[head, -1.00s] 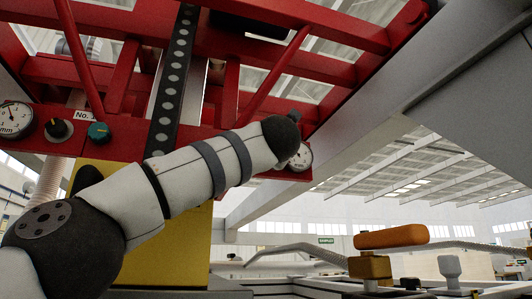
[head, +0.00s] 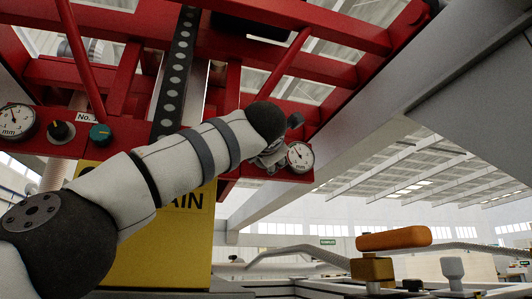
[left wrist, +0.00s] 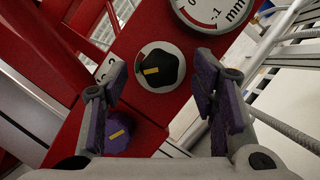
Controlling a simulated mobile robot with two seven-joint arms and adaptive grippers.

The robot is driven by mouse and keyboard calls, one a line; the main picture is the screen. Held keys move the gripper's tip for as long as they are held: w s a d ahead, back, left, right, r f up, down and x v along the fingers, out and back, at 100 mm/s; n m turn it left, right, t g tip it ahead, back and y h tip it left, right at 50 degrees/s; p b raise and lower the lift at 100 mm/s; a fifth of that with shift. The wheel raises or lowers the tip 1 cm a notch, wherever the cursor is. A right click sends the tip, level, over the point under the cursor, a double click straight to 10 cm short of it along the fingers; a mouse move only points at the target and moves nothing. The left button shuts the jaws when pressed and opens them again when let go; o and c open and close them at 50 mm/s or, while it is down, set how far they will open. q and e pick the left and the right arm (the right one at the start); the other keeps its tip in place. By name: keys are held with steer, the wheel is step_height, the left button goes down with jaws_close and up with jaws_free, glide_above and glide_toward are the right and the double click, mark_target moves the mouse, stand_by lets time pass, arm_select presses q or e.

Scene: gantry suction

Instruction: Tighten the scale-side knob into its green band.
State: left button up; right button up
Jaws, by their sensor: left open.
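In the left wrist view, a black knob (left wrist: 162,69) with a yellow pointer sits on a pale round plate on a red panel, beside a large dial gauge (left wrist: 212,8). A purple knob (left wrist: 118,134) with a yellow pointer is farther from the gauge, partly behind a finger. My left gripper (left wrist: 160,88) is open and empty, its fingers on either side of the black knob and apart from it. In the head view my left gripper (head: 268,157) is mostly hidden behind my arm, beside the gauge (head: 299,157). My right gripper is not in view.
Another red panel at the left of the head view carries a gauge (head: 17,121), a black knob (head: 59,131) and a teal knob (head: 100,134). Red frame beams (head: 328,22) hang close above my arm. An orange handle (head: 393,238) stands at lower right.

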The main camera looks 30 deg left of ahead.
arm_select(q)
steer(key=v, duration=1.2)
steer(key=shift+f, duration=0.1)
steer(key=w+d+f+n+g+y, duration=0.25)
steer(key=n+y, duration=0.25)
steer(key=n, duration=0.6)
steer(key=w+a+r+n, duration=0.1)
steer(key=w+a+r, duration=0.4)
steer(key=w+a, duration=0.3)
steer(key=shift+r+y, duration=0.15)
steer(key=shift+y, duration=0.15)
steer(key=shift+t, duration=0.25)
